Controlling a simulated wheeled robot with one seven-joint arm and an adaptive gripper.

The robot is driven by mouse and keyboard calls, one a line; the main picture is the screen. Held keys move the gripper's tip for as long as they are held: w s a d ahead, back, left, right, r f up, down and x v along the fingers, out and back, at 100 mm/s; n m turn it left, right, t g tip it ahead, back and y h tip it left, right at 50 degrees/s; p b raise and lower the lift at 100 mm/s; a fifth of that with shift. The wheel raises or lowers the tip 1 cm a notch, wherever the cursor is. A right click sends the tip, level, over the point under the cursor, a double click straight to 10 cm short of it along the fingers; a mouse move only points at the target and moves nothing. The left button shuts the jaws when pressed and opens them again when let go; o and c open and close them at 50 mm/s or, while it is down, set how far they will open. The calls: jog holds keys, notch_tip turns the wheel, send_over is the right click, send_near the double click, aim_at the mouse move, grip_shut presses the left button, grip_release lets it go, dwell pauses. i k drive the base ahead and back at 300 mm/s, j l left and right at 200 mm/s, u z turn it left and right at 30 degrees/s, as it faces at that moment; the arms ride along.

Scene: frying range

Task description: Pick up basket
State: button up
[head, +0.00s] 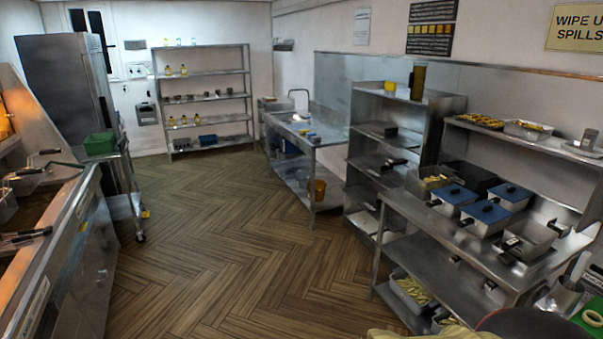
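Several basket-like things show in the head view, and I cannot tell which one the task means. At the left edge, wire fry baskets (8,207) with long dark handles (28,237) hang at the fryer counter, partly cut off by the frame. On the right steel table, an open metal basket or pan (530,238) with dark handles sits near the blue-lidded containers (453,196). A container with pale fries (412,290) stands on the shelf below. My gripper is not in view.
The wooden floor (220,220) is clear between the fryer counter (55,250) and the right steel table (430,225). A trolley with a green crate (100,143) stands at left. A rack (205,75) and a sink table (305,130) are at the back.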

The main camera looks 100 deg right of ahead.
aim_at(420, 182)
jog(key=z, duration=4.2)
jog(key=i+j+u, duration=0.1)
jog(key=i+j, duration=0.25)
jog(key=i+j+u, duration=0.1)
jog(key=i+j, duration=0.25)
jog(key=i, duration=0.25)
jog(key=i+j+u, duration=0.1)
jog(key=i+j, duration=0.2)
jog(key=i, duration=0.2)
jog(key=i+j, duration=0.25)
jog(key=i, duration=0.25)
jog(key=i+j+u, duration=0.15)
jog(key=i, duration=0.3)
jog(key=i+l, duration=0.2)
jog(key=i, duration=0.15)
